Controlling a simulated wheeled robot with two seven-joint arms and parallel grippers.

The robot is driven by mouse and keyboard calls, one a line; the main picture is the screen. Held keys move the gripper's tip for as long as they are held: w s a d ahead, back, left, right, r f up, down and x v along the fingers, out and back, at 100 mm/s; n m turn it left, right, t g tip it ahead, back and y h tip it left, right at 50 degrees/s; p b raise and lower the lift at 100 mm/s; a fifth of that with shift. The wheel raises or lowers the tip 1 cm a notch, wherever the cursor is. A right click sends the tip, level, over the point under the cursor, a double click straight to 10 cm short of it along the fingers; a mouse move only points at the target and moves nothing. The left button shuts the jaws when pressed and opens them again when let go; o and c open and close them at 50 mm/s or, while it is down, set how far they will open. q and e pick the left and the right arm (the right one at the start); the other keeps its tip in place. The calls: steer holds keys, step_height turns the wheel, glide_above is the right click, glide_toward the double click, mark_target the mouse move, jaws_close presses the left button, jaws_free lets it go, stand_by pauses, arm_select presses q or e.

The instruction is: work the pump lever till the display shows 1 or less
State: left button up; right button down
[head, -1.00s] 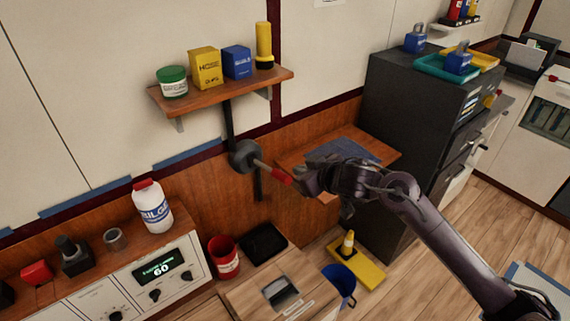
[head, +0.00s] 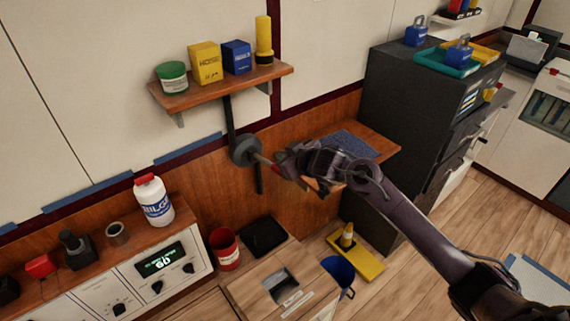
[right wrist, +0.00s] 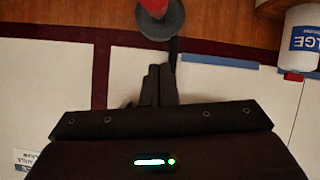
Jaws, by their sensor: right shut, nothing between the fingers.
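The pump lever has a round grey hub (head: 243,150) on a dark wall post, with a short rod (head: 263,161) sticking out to the right. My right gripper (head: 282,164) is at the rod's outer end and hides most of the red handle in the head view. In the right wrist view the shut, empty fingers (right wrist: 158,85) point toward the hub (right wrist: 160,22), with the red handle (right wrist: 155,6) at the top edge. Whether they touch the lever I cannot tell. The display (head: 160,259) reads 60 in green. My left gripper is not in view.
A shelf (head: 225,88) with a jar, boxes and a yellow cylinder hangs above the lever. A wooden ledge (head: 385,145) and a dark cabinet (head: 410,110) stand to the right. A white bottle (head: 154,203) stands above the display panel; a red bucket (head: 225,249) is below.

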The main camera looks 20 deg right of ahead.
mark_target(271, 164)
steer(key=shift+x, duration=0.85)
steer(key=f, duration=0.1)
steer(key=f+p, duration=0.1)
steer(key=f, duration=0.1)
steer(key=shift+d, duration=0.35)
steer(key=shift+s+d+f+p, duration=0.15)
steer(key=shift+f+p, duration=0.15)
steer(key=shift+f, duration=0.2)
steer(key=shift+f, duration=0.15)
